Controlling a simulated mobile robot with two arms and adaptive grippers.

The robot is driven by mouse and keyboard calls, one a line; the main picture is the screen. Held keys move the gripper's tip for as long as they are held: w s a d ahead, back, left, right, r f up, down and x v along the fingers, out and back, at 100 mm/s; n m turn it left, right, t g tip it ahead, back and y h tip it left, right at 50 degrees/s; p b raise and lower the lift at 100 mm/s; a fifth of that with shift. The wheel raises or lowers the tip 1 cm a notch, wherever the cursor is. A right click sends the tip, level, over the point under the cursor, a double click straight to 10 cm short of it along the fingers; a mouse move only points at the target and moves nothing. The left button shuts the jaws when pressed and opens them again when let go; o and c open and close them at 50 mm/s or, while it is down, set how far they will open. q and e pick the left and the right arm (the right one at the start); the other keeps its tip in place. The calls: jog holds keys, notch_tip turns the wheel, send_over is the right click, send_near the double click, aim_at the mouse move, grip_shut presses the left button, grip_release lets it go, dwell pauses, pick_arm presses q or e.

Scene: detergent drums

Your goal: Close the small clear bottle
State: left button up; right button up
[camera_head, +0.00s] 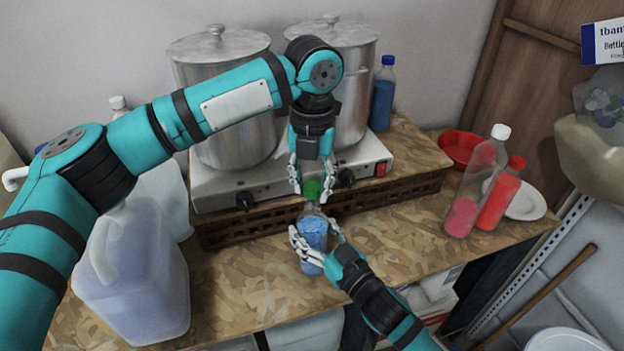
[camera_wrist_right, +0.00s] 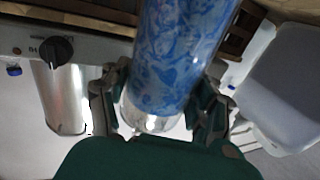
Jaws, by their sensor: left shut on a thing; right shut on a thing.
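The small clear bottle (camera_head: 313,232) with blue contents stands at the front middle of the wooden bench. My right gripper (camera_head: 316,236) is shut around its body from the lower right. In the right wrist view the bottle (camera_wrist_right: 180,55) sits between both fingers (camera_wrist_right: 165,105), with a clear part beyond the blue contents. My left gripper (camera_head: 312,184) points down from above and is shut on the cap. I cannot tell whether the cap is seated on the neck.
Close behind are a hot plate (camera_head: 222,190) and two metal pots (camera_head: 240,148). A large translucent jug (camera_head: 133,280) stands at the left. At the right are a pink bottle (camera_head: 462,215), a red bottle (camera_head: 497,200), a red bowl (camera_head: 455,145) and a plate (camera_head: 528,207).

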pick_arm(q)
jog(key=shift+f, duration=0.15)
jog(key=shift+f, duration=0.75)
jog(key=shift+f, duration=0.55)
jog(key=m, duration=0.6)
jog(key=shift+m, duration=0.3)
jog(key=o, duration=0.7)
jog(key=shift+c, duration=0.2)
